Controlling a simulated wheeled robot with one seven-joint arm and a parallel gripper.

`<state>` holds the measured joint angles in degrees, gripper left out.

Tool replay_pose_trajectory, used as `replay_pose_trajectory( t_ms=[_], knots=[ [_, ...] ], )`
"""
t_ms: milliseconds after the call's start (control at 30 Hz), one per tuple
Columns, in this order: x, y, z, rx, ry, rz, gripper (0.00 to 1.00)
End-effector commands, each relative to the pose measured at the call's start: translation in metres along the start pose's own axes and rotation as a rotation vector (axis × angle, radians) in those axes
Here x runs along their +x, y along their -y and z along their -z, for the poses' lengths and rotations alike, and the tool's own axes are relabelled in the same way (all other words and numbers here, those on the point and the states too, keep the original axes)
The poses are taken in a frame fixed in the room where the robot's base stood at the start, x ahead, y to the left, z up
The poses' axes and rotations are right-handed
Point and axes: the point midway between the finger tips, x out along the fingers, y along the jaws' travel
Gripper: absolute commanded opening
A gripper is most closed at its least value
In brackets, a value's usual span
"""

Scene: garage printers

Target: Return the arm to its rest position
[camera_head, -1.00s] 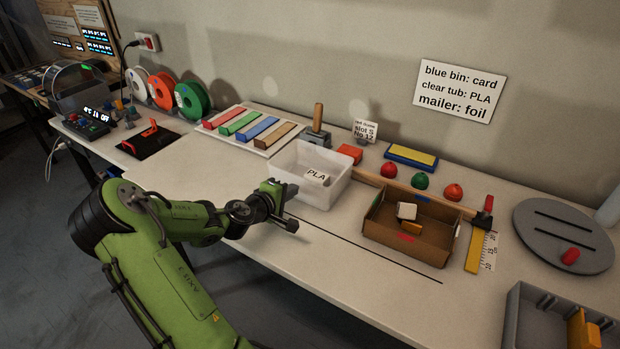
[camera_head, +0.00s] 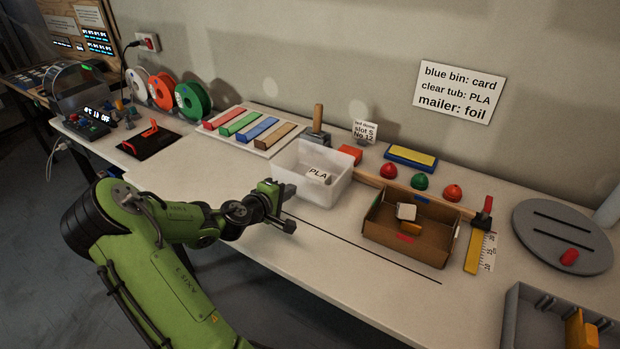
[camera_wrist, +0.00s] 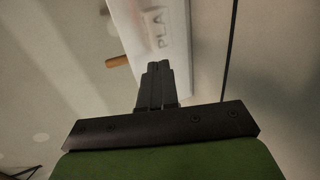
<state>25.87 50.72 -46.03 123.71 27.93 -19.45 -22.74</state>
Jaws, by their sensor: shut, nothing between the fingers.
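My green arm reaches in from the lower left in the head view. My gripper (camera_head: 288,208) is over the front part of the table, just in front of the clear tub. In the wrist view the two dark fingers (camera_wrist: 156,88) are together with nothing between them. The white clear tub (camera_head: 316,190) with a "PLA" label stands beyond the fingers; it also shows at the top of the wrist view (camera_wrist: 125,22).
A cardboard box (camera_head: 388,238) with small pieces inside is to the right. A grey turntable (camera_head: 540,225) and a grey tray (camera_head: 522,318) are further right. Spools (camera_head: 193,100) and a board of coloured strips (camera_head: 240,140) are behind. The front left tabletop is clear.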

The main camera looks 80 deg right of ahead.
Motion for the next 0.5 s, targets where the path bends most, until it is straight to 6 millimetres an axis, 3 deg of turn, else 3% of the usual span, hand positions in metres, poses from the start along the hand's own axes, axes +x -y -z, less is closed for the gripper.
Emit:
replay_pose_trajectory(
  t_ms=[200,500],
  knots=[
    [-0.02,-0.003,0.001,0.0,-0.002,0.0,0.0],
    [-0.022,-0.003,0.0,0.0,0.0,0.0,0.0]
  ],
)
